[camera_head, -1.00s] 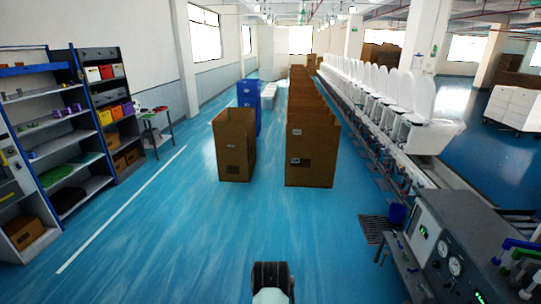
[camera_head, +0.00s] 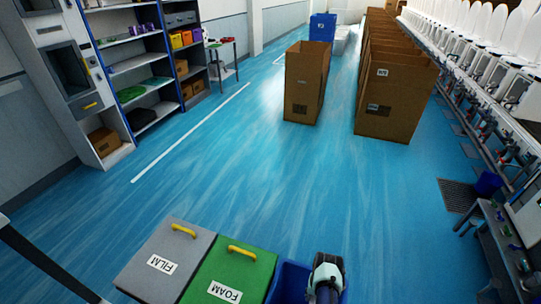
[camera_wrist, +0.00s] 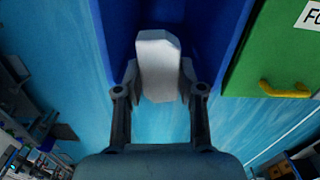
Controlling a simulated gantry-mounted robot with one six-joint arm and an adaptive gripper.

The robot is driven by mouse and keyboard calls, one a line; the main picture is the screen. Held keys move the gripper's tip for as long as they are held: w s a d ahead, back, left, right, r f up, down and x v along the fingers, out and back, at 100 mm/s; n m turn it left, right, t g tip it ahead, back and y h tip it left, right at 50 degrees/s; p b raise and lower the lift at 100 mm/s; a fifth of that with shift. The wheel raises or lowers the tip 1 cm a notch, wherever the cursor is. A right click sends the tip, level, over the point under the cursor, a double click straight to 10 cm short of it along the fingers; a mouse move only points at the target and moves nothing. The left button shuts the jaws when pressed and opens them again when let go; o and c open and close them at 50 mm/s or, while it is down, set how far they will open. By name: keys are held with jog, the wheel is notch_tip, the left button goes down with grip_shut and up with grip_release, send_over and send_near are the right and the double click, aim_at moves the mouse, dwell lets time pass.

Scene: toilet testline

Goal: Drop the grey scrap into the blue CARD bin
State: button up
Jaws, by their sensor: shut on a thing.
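The grey scrap (camera_wrist: 157,60) is a pale, blocky piece, pinched between the two fingers of my gripper (camera_wrist: 158,82) in the wrist view. The open blue bin (camera_head: 286,282) stands at the bottom of the head view, to the right of the green bin; no CARD label is readable. In the wrist view the blue bin (camera_wrist: 218,35) lies behind the scrap. My wrist and gripper (camera_head: 326,268) overlap the bin in the head view and hide part of it. The scrap is not visible there, and I cannot tell its height above the bin.
A grey FILM bin (camera_head: 160,258) and a green FOAM bin (camera_head: 232,268) with yellow-handled lids stand to the left. Tall cardboard boxes (camera_head: 306,82) stand farther off. A shelf (camera_head: 140,65) lines the left; the blue floor between is clear.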

jog(key=shift+a+f, duration=0.2)
jog(key=shift+f, duration=0.3)
jog(key=shift+a+f, duration=0.15)
jog(key=shift+f, duration=0.35)
jog(key=shift+d+f+b, duration=0.15)
jog(key=shift+f+b, duration=0.3)
jog(key=shift+b, duration=0.15)
notch_tip(320, 180, down, 5)
jog(key=b, duration=0.5)
jog(key=o, duration=0.9)
jog(key=shift+c, duration=0.2)
